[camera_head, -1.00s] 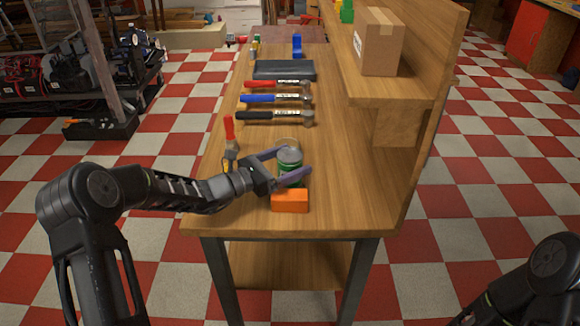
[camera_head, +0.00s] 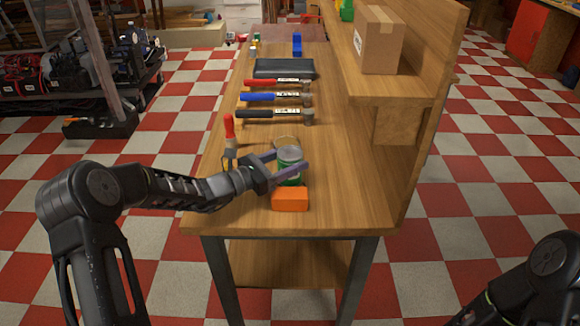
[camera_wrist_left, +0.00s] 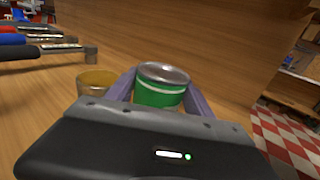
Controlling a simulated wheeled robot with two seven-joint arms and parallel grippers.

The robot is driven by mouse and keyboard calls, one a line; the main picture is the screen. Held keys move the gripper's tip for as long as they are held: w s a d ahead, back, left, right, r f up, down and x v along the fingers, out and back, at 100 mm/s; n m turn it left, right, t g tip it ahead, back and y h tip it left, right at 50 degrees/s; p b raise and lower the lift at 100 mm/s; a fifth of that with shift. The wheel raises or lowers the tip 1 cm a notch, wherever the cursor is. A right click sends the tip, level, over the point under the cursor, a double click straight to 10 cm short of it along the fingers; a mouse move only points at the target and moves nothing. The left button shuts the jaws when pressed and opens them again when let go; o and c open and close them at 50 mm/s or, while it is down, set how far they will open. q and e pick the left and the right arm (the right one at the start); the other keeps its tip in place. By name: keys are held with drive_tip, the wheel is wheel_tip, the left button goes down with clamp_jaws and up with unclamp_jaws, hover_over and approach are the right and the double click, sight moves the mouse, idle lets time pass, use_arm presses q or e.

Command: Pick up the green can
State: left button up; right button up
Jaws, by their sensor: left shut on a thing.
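The green can (camera_head: 290,157) has a silver lid and stands close to upright behind the orange block on the workbench. My left gripper (camera_head: 290,168) comes in from the left and is shut on the can, one finger on each side. In the left wrist view the can (camera_wrist_left: 160,90) sits between the two purple fingers. I cannot tell whether its base touches the bench. My right gripper is out of view; only part of my right arm shows at the lower right.
An orange block (camera_head: 290,198) lies just in front of the can. A round tan container (camera_wrist_left: 96,80) stands close beside the can. A red-handled tool (camera_head: 229,130) is to the left. Several hammers (camera_head: 275,98) lie behind. A raised shelf (camera_head: 400,88) with a cardboard box (camera_head: 380,40) borders the right.

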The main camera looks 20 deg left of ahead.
use_arm(q)
drive_tip(key=c, duration=1)
drive_tip(key=shift+r, duration=0.15)
wheel_tip(320, 180, up, 10)
drive_tip(key=shift+f, duration=0.1)
idle(0.5)
